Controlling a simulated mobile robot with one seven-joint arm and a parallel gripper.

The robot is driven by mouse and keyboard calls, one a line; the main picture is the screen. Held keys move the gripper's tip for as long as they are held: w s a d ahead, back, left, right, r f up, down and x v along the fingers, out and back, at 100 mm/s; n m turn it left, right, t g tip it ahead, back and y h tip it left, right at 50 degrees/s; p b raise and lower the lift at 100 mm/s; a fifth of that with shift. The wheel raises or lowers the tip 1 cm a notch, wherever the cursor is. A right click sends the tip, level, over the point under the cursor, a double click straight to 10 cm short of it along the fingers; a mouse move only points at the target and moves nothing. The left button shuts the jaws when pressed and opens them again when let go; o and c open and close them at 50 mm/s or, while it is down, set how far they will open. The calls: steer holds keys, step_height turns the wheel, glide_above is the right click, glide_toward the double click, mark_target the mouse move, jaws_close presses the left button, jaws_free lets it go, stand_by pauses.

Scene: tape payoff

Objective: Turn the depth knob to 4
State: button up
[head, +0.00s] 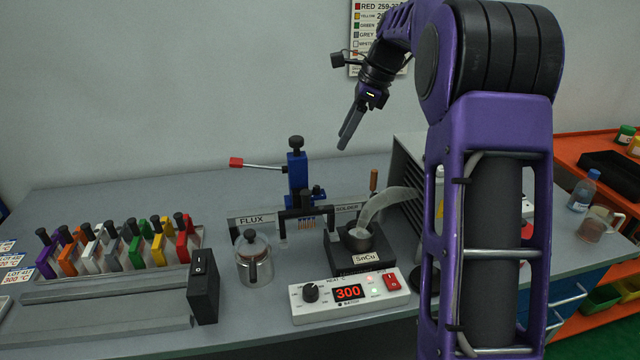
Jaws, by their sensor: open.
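My gripper (347,140) is open and empty, raised in front of the wall with its fingers pointing down and left. It is above and to the right of a blue upright stand (297,178) on the bench. A black knob (296,142) tops this stand, and a lever with a red end (237,162) sticks out to its left. Another black knob (311,291) is on the white heater box (350,309), beside a red display reading 300. No depth marking or scale is legible, so I cannot tell the depth knob's setting.
A solder pot (360,238) with pale vapour stands behind the heater box. Several coloured clips (118,246) stand in a row at left. My arm hides part of the bench at right.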

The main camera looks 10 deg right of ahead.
mark_target(318, 187)
steer(key=b+x, duration=0.2)
steer(key=x, duration=1.2)
steer(key=shift+a+f, duration=0.15)
steer(key=shift+f, duration=0.2)
jaws_close()
